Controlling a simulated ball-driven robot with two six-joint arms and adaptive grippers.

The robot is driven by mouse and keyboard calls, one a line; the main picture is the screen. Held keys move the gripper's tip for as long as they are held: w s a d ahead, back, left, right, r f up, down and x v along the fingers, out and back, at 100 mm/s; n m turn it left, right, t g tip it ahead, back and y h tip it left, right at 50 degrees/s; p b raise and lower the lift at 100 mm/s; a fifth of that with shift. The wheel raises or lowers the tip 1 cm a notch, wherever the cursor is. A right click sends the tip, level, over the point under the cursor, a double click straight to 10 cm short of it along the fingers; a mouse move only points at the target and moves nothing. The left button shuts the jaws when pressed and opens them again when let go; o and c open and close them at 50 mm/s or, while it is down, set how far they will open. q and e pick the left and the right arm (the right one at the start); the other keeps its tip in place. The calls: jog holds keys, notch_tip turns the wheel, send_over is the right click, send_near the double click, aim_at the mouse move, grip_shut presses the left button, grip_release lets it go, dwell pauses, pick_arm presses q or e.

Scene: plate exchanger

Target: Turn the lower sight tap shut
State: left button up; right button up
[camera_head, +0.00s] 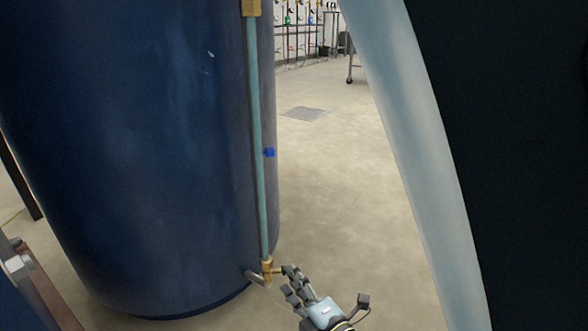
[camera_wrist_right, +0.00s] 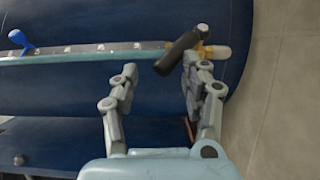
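The sight glass is a pale tube (camera_head: 257,130) running upright along the dark blue tank (camera_head: 140,150). The lower sight tap (camera_head: 267,268) is brass at the tube's bottom end, with a grey lever (camera_head: 254,277) slanting to its left. In the right wrist view the tap's brass body (camera_wrist_right: 204,50) and dark lever (camera_wrist_right: 177,54) lie just beyond my fingers. My right gripper (camera_head: 288,281) is beside the tap; in its wrist view (camera_wrist_right: 161,68) its fingers stand apart. The lever is near the right-hand finger; contact cannot be told. My left gripper is not in view.
A blue marker (camera_head: 269,152) sits partway up the tube. A brass fitting (camera_head: 251,7) is at the tube's upper end. Bare concrete floor (camera_head: 335,190) lies right of the tank. A brown-edged structure (camera_head: 45,295) stands at lower left.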

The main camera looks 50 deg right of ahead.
jog(key=shift+r, duration=2.25)
